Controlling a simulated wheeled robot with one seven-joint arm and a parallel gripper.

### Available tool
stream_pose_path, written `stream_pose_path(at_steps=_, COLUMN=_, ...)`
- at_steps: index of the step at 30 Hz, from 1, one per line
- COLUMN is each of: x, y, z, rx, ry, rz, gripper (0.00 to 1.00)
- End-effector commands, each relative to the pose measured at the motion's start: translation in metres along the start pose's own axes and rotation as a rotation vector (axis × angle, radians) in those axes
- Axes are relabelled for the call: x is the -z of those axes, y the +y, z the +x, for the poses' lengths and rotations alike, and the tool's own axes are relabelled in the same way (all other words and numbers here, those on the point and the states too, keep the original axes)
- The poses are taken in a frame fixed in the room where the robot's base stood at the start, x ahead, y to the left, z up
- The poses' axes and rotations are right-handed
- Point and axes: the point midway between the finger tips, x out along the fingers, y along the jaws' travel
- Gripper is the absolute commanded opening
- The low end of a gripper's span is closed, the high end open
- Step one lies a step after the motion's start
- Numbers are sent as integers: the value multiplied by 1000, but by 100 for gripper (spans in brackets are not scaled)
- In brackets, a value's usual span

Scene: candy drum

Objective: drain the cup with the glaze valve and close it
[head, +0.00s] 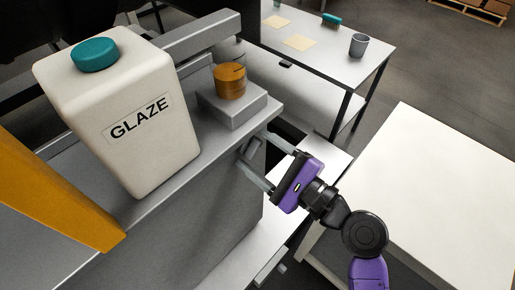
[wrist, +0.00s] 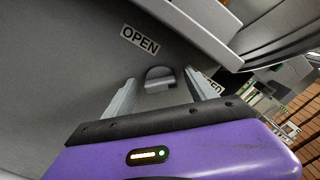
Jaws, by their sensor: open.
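The white GLAZE container (head: 165,150) with a teal cap stands on top of the grey machine. In the wrist view, a small grey lever or knob (wrist: 159,78), which may be the glaze valve, sticks out of the machine's side below an OPEN label (wrist: 139,40). My gripper (head: 254,150) is at that side with its fingers apart. In the wrist view, my gripper (wrist: 158,86) has one finger on either side of the lever; I cannot tell whether they touch it. A second label is partly hidden behind the right finger. I cannot identify the glaze cup.
An orange knob (head: 230,82) sits on a grey block on the machine. A yellow-orange beam (head: 55,200) crosses at left. A back table (head: 325,65) holds a grey cup (head: 358,45), notes and a teal object. A white table (head: 430,190) at right is bare.

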Motion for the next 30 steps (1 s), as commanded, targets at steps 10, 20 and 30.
stream_pose_path(at_steps=10, x=0, y=0, z=1, rx=0, ry=0, rz=0, gripper=50)
stream_pose_path(at_steps=20, x=0, y=0, z=1, rx=0, ry=1, rz=-1, gripper=3)
stream_pose_path(at_steps=30, x=1, y=2, z=1, rx=0, ry=0, rz=-100, gripper=3)
